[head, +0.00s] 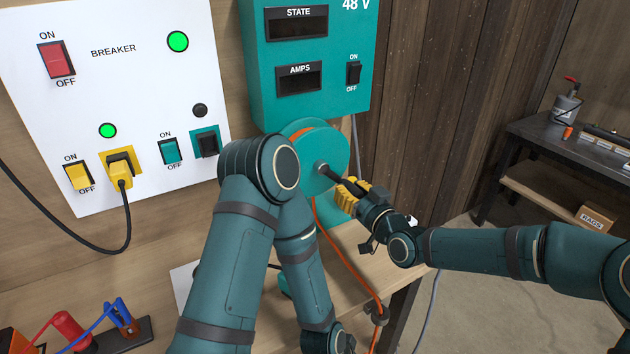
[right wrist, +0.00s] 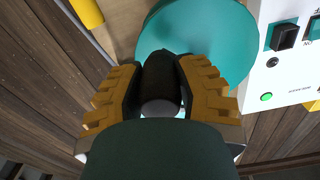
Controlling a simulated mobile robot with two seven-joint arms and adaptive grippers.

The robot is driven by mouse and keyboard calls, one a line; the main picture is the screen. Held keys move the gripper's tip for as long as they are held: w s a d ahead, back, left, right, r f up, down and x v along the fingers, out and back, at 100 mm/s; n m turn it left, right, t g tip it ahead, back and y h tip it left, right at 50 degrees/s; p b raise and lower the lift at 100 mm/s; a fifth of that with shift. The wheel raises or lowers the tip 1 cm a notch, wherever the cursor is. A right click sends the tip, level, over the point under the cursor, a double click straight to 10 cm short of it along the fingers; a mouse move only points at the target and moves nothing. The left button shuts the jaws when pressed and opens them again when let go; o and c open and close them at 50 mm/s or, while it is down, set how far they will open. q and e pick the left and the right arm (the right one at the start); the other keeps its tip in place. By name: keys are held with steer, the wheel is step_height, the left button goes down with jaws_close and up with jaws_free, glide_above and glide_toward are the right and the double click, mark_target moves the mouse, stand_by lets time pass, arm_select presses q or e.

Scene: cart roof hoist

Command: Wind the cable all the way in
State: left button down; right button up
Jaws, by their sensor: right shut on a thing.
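The teal cable reel (head: 330,150) is mounted below the teal power box, with a dark crank handle (head: 330,173) on its face. Orange cable (head: 340,255) shows at the reel's rim and hangs down across the bench, leaving the picture at the bottom. My right gripper (head: 348,192) is shut on the crank handle. In the right wrist view the dark handle (right wrist: 160,85) sits between the yellow fingers, with the reel's disc (right wrist: 195,40) behind it. My left arm folds down in front of the bench; its gripper is out of view.
The teal box (head: 312,60) has dark STATE and AMPS displays. The white breaker panel (head: 110,60) carries lit green lamps and a yellow plug (head: 120,168) with a black cable. A dark fitting (head: 377,314) sits on the orange cable. Red and blue clamps (head: 100,325) lie at lower left.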

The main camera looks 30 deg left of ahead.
steer(key=shift+w+r, duration=0.1)
steer(key=shift+r, duration=0.3)
steer(key=r, duration=0.2)
steer(key=w+r, duration=0.1)
steer(key=shift+d+p, duration=0.25)
steer(key=shift+p, duration=0.05)
steer(key=shift+r, duration=0.1)
